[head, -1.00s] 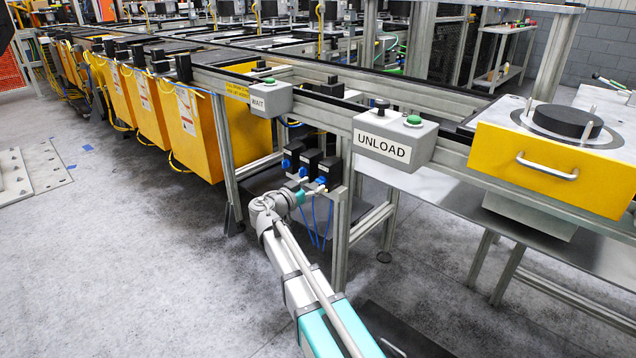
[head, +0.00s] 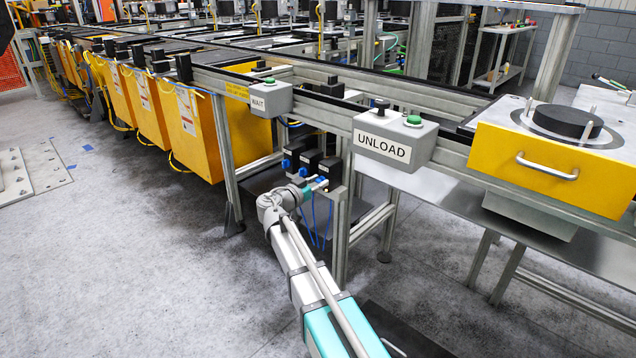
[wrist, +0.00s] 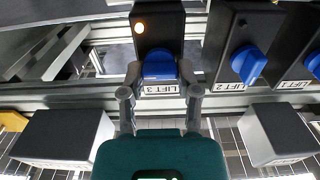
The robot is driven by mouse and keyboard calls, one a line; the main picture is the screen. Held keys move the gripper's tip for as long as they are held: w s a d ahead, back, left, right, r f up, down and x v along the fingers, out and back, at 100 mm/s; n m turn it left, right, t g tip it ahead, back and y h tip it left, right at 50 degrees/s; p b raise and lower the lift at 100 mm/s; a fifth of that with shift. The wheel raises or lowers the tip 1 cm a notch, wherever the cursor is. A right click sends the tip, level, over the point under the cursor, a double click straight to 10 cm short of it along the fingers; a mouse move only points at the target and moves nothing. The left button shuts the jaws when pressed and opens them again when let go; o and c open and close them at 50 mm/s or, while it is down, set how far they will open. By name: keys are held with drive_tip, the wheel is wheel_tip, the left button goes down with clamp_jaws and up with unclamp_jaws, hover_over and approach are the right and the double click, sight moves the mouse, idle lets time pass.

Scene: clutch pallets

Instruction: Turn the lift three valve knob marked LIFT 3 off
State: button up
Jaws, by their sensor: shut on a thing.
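The valves hang below the conveyor frame near a metal leg (head: 341,225). The UNLOAD button box (head: 395,142) and WAIT box (head: 270,99) are above. Yellow bins (head: 197,130) stand to the left. Blue hoses (head: 315,225) hang below the valves.

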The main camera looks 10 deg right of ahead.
clamp_jaws()
